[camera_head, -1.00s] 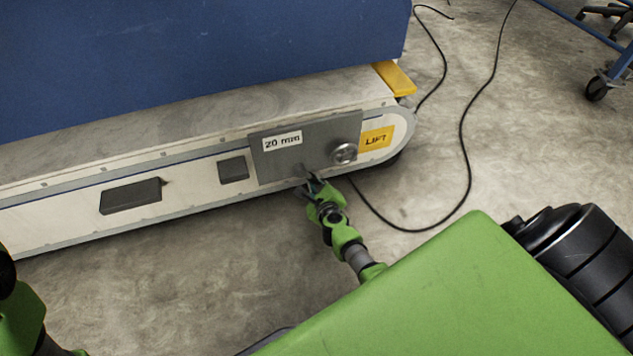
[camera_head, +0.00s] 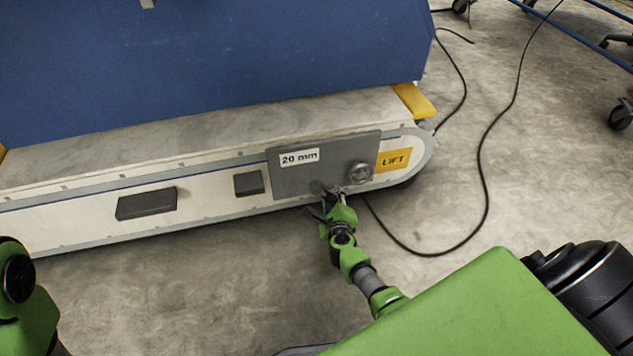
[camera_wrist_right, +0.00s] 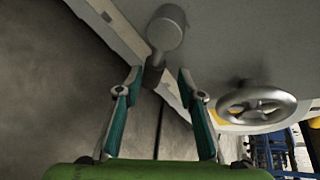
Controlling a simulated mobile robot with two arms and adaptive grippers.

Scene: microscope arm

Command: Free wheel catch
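A grey plate (camera_head: 290,181) labelled "20 mm" is on the side of the low white base. A round metal handwheel (camera_head: 360,173) sits at its right end, and shows at right in the right wrist view (camera_wrist_right: 257,106). A small grey catch with a rounded head (camera_wrist_right: 166,32) and a narrow stem projects near the plate's lower edge. My right gripper (camera_wrist_right: 160,74) is open, its fingertips on either side of the stem's end, with gaps visible; contact cannot be told. In the head view it (camera_head: 329,199) partly hides the catch. My left gripper is out of view.
A yellow "LIFT" label (camera_head: 394,160) is right of the wheel. The blue machine body (camera_head: 220,60) stands above the base. A black cable (camera_head: 484,170) loops over the floor at right. Bare floor (camera_head: 180,290) lies in front of the base.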

